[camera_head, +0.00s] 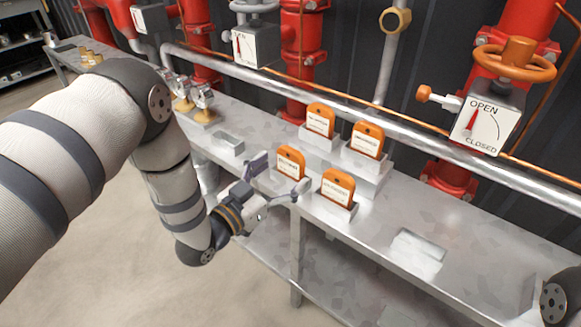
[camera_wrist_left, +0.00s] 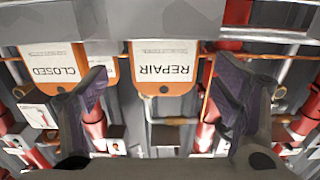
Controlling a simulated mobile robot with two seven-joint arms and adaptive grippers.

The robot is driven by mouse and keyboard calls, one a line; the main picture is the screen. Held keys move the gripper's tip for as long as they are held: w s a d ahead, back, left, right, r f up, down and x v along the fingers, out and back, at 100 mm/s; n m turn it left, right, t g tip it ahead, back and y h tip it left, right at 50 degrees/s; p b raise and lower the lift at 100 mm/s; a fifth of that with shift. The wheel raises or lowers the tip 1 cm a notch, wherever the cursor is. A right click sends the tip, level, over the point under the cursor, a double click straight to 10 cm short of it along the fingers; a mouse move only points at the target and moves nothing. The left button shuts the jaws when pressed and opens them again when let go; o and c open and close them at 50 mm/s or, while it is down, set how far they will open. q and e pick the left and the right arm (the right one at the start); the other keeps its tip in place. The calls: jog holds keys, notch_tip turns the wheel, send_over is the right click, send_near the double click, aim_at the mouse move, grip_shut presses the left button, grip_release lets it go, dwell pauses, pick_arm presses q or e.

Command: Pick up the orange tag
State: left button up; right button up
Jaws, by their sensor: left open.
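Several orange tags with white labels stand upright in metal holders on the bench. The front left tag (camera_head: 290,163) is closest to my left gripper (camera_head: 279,177). My left gripper is open and empty, with its fingers pointing at that tag from the bench's front edge. In the left wrist view, which is upside down, a tag reading REPAIR (camera_wrist_left: 166,66) shows between the open fingers, beyond the tips. A tag reading CLOSED (camera_wrist_left: 55,66) is beside it, partly behind a finger. The front right tag (camera_head: 338,188) and two back tags (camera_head: 320,119) (camera_head: 367,139) stand nearby. My right gripper is out of view.
The metal bench (camera_head: 455,235) has an empty shallow holder (camera_head: 417,250) at right and another (camera_head: 227,143) at left. Brass padlocks (camera_head: 205,115) sit farther left. A long grey pipe (camera_head: 400,132), red pipes and an orange valve wheel (camera_head: 515,62) stand behind the tags.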

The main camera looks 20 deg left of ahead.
aim_at(293, 151)
pick_arm(q)
jog(key=x, duration=0.4)
jog(key=shift+w+a+f, duration=0.1)
jog(key=shift+w+a, duration=0.05)
jog(key=shift+a, duration=0.05)
jog(key=c, duration=1.3)
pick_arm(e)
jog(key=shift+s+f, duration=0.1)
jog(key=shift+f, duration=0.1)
pick_arm(q)
jog(key=r, duration=0.3)
jog(key=r+p, duration=0.1)
jog(key=shift+d+r, duration=0.3)
jog(key=s+d+r, duration=0.2)
jog(key=s+d, duration=0.1)
jog(key=s+d+r+p, duration=0.1)
jog(key=s+d+r, duration=0.1)
jog(key=d+r, duration=0.1)
jog(key=s+d+r+p, duration=0.1)
jog(key=s+d+r, duration=0.2)
jog(key=d, duration=0.1)
jog(key=shift+s+d+r, duration=0.15)
jog(key=shift+s+d, duration=0.15)
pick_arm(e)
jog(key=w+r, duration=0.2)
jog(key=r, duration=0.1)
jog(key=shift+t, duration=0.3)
